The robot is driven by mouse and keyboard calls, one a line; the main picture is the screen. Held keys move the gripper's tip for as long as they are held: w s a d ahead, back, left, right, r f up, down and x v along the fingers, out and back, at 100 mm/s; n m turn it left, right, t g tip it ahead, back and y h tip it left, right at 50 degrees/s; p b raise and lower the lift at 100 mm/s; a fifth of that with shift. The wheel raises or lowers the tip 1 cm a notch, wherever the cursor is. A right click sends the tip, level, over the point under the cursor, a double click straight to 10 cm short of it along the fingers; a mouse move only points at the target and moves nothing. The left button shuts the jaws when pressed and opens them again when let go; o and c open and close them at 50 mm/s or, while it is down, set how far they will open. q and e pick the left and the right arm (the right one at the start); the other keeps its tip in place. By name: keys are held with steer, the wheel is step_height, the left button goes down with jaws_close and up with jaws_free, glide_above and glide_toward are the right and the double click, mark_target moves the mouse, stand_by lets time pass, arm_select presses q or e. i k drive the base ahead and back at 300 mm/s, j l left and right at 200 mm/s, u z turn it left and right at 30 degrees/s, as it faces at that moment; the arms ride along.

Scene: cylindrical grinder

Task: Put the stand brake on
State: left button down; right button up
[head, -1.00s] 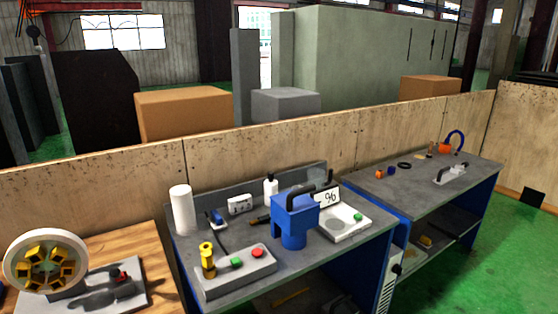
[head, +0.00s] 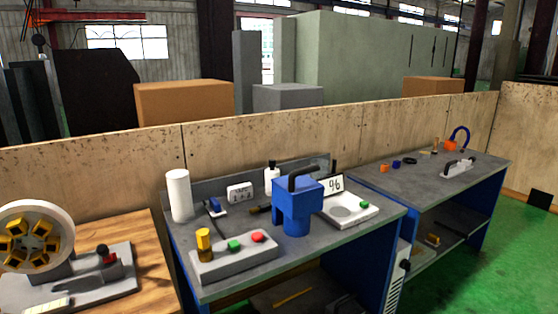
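A wheel (head: 62,222) with a pale rim and several yellow blocks on its face stands at the far left, partly cut off by the picture edge. It is on a grey stand base (head: 122,284) on the wooden bench. On the base, right of the wheel, is a small grey part with a red piece (head: 109,259) and a black knob (head: 102,249). It may be the stand brake; I cannot tell its setting at this size. Neither of my grippers is in view.
A grey bench (head: 345,240) in the middle holds a blue machine-like block (head: 297,200), a white cylinder (head: 178,195) and a control box (head: 235,259) with green and red buttons. Another bench (head: 430,180) stands right. Green floor (head: 480,270) is clear at right.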

mark_target(102, 250)
steer(key=u, duration=0.95)
